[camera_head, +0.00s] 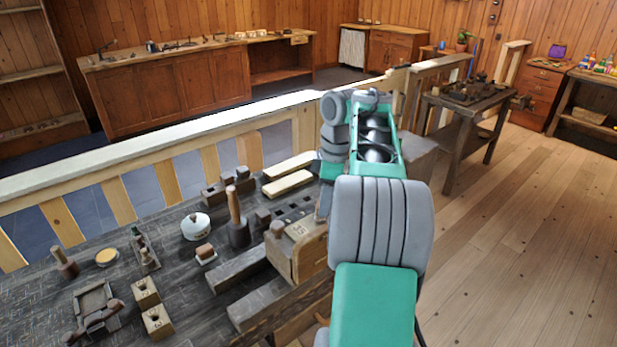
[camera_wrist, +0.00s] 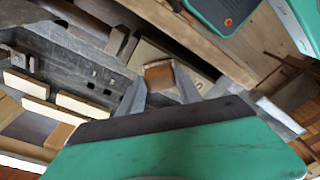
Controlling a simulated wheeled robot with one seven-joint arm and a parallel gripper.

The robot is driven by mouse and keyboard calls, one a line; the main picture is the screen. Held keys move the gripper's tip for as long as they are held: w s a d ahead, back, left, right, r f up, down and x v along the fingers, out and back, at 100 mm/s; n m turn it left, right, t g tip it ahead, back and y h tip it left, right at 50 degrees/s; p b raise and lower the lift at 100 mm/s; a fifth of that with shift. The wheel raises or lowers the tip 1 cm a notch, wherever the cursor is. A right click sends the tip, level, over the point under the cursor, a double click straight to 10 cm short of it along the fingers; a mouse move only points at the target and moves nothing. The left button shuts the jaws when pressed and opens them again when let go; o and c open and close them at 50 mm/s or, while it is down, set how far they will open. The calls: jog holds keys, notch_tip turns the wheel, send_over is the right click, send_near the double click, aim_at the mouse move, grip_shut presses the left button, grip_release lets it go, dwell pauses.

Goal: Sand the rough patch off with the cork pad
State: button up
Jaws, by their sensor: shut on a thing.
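In the wrist view my gripper (camera_wrist: 160,88) has its two grey fingers closed on a small brown block (camera_wrist: 159,74), which looks like the cork pad. Behind the block lies a pale strip of wood (camera_wrist: 150,54) on or beside the dark bench fittings; I cannot tell whether the block touches it. I cannot make out a rough patch in either view. In the head view my arm hides the gripper and the held block. Another small brown block (camera_head: 205,250) sits on a white base on the bench.
The dark workbench (camera_head: 75,255) carries a mallet (camera_head: 236,220), a white lidded pot (camera_head: 196,226), two holed wooden blocks (camera_head: 146,291) and pale strips (camera_head: 287,183). A slatted rail (camera_head: 160,150) runs behind it. The floor (camera_head: 510,240) at right is clear.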

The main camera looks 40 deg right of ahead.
jog(key=shift+d+p, duration=0.45)
jog(key=shift+d, duration=0.85)
jog(key=shift+w+a+f, duration=0.1)
jog(key=shift+a, duration=0.25)
jog(key=shift+a+b, duration=1.35)
jog(key=shift+a, duration=2.35)
notch_tip(320, 180, up, 8)
jog(key=p, duration=0.7)
jog(key=shift+s+r, duration=0.2)
